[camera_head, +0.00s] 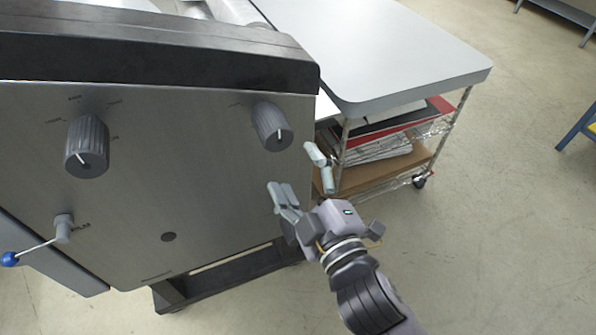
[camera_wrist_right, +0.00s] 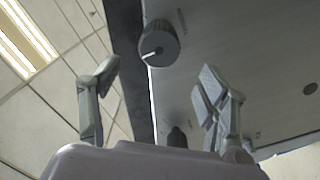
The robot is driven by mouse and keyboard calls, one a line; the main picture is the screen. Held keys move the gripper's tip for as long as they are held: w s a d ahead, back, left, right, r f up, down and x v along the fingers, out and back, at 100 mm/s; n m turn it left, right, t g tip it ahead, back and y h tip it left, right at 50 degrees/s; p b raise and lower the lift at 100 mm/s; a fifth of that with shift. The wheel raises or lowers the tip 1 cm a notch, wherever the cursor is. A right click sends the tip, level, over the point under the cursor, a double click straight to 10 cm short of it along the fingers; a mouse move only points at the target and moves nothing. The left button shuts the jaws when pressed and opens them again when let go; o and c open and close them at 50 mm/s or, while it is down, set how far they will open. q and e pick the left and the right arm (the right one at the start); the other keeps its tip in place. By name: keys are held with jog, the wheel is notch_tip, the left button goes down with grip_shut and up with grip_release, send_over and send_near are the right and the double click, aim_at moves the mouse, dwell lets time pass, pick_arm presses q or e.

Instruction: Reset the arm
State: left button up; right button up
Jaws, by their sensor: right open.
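My right gripper (camera_head: 300,172) is open and empty in the head view, in front of the right part of the laminator's grey side panel (camera_head: 190,190). It is just below the right knob (camera_head: 272,126), and no contact shows. In the right wrist view, the open fingers of my right gripper (camera_wrist_right: 160,88) spread left and right, with a grey knob (camera_wrist_right: 161,43) beyond them near the panel's edge. A second knob (camera_head: 87,146) sits at the panel's upper left. A lever with a blue ball end (camera_head: 9,259) is at the lower left. My left gripper is not in view.
A wheeled cart with a pale top (camera_head: 385,45) stands right behind the laminator, with stacked sheets on its shelves. The laminator's dark foot (camera_head: 225,275) is below the panel. Open floor (camera_head: 500,220) lies to the right. A blue frame (camera_head: 580,127) is at the right edge.

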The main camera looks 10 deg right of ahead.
dwell(0.4)
